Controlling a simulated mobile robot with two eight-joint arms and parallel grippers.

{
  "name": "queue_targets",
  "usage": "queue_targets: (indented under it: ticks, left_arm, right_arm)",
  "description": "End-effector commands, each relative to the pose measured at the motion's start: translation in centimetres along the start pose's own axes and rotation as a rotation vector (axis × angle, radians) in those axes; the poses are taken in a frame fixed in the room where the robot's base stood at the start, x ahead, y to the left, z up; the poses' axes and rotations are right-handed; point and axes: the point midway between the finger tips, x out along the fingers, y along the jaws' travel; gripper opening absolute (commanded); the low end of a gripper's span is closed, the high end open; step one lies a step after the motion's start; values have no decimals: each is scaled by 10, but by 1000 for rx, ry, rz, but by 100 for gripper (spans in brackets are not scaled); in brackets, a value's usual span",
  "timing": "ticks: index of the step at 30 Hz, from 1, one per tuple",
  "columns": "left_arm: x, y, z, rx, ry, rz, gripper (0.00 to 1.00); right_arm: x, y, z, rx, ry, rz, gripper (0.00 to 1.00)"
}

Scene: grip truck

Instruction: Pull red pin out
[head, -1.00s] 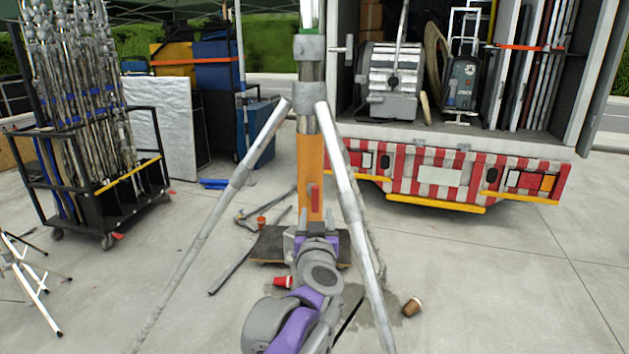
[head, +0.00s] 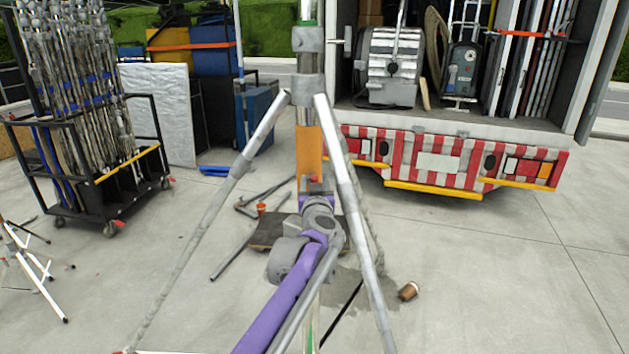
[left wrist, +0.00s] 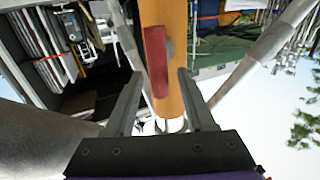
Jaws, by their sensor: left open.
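The red pin (left wrist: 157,62) is a flat red handle on the orange section of the stand's post (left wrist: 178,45), with a grey round piece beside it. In the head view the orange post (head: 309,150) stands between the silver tripod legs, and the pin is mostly hidden by my gripper. My left gripper (left wrist: 160,92) is open and empty. Its two dark fingers point toward the post, one on each side of the pin's near end in the left wrist view. I cannot tell whether they touch it. My right gripper is out of view.
Silver tripod legs (head: 352,205) slope down on both sides of my left arm. A wooden board (head: 268,236) and loose poles lie on the ground behind. A brown cup (head: 408,291) lies at right. A truck (head: 440,165) and a pole cart (head: 90,190) stand farther back.

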Motion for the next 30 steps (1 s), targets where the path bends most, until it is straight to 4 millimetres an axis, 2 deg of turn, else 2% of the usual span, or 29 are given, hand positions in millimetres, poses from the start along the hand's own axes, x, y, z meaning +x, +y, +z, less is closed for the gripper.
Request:
queue_targets:
  ticks: [6, 15, 30]
  left_arm:
    - [0, 0, 0, 0, 0, 0, 55]
    - [0, 0, 0, 0, 0, 0, 0]
    - [0, 0, 0, 0, 0, 0, 0]
  right_arm:
    - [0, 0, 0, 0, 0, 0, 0]
    - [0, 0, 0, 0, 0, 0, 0]
    - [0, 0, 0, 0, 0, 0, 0]
